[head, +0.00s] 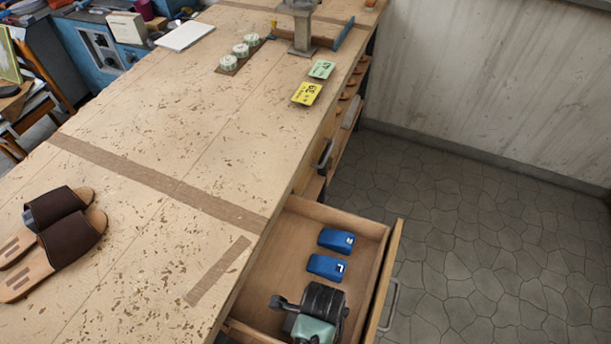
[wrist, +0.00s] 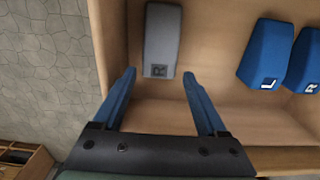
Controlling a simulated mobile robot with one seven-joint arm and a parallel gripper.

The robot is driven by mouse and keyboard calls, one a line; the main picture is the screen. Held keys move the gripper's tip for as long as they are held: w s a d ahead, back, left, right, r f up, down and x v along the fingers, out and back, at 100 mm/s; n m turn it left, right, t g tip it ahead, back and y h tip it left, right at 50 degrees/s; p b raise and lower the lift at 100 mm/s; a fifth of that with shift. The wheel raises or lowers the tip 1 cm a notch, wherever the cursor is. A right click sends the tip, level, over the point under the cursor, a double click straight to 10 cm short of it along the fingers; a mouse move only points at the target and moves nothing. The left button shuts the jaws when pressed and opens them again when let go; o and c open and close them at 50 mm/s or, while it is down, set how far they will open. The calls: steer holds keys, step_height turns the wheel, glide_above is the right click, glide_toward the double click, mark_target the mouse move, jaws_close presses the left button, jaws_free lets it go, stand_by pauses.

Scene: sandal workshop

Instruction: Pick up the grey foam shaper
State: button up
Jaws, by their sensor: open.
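The grey foam shaper (wrist: 162,35), a long block marked R at its near end, lies in the open drawer in the wrist view. My gripper (wrist: 159,78) is open and empty, with its blue fingers on either side of the shaper's near end in the picture. I cannot tell the height left between fingertips and shaper. In the head view my arm covers the near part of the drawer, and I cannot make out this shaper there. Two blue shapers, L (head: 327,267) and R (head: 336,241), lie in the same drawer; they also show in the wrist view (wrist: 265,55).
The drawer's front wall (head: 388,275) and side walls stand around the shapers. The workbench (head: 140,130) is beside the drawer, with brown sandals (head: 70,238) at its left; a grey piece shows in one. Yellow (head: 306,94) and green cards lie farther back. Open floor is on the right.

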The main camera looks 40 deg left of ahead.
steer(key=shift+d+f, duration=0.15)
steer(key=shift+f, duration=1.8)
steer(key=c, duration=1.1)
steer(key=shift+r, duration=0.1)
